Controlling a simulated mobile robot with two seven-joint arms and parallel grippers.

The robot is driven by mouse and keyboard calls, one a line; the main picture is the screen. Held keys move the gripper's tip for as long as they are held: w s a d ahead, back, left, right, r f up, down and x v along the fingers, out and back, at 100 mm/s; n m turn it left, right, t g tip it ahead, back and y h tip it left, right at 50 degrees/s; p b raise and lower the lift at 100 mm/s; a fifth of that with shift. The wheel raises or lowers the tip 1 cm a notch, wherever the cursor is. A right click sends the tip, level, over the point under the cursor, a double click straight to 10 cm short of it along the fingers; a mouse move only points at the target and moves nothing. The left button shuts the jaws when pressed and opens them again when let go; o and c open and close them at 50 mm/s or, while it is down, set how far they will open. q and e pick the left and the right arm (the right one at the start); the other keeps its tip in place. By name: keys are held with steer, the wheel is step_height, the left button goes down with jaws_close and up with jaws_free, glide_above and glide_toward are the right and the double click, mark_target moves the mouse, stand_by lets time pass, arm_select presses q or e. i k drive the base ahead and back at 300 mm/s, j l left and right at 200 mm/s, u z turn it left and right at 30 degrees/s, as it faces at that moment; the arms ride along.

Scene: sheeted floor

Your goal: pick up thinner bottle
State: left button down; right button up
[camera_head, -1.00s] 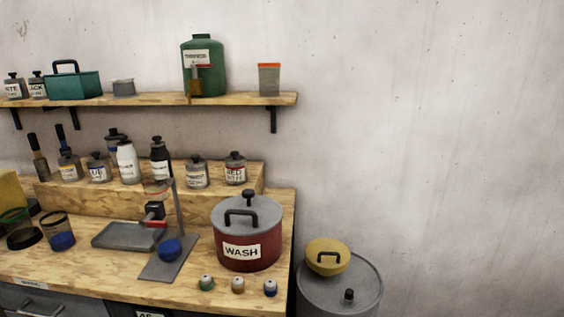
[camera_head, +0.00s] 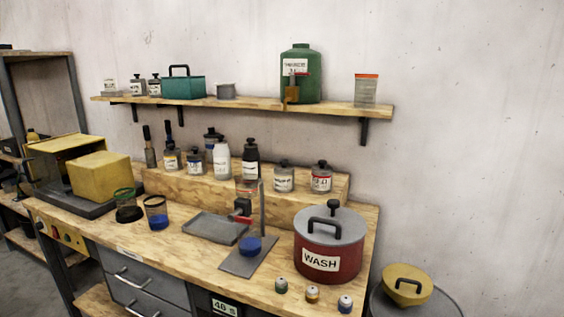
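A large green jug (camera_head: 301,85) with a white label stands upright on the wall shelf, right of its middle; its label print looks like "THINNER" but is blurred. A small clamp-like piece with a red part is in front of it. On the wooden riser stand a white bottle (camera_head: 222,160), a black bottle (camera_head: 251,160) and grey jars (camera_head: 284,177) with labels too small to read. Neither of my grippers is in view.
The wall shelf (camera_head: 230,101) also holds a teal box (camera_head: 184,86) and an orange-rimmed cup (camera_head: 366,90).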

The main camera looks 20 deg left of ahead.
mark_target(221, 154)
steer(key=u, duration=1.1)
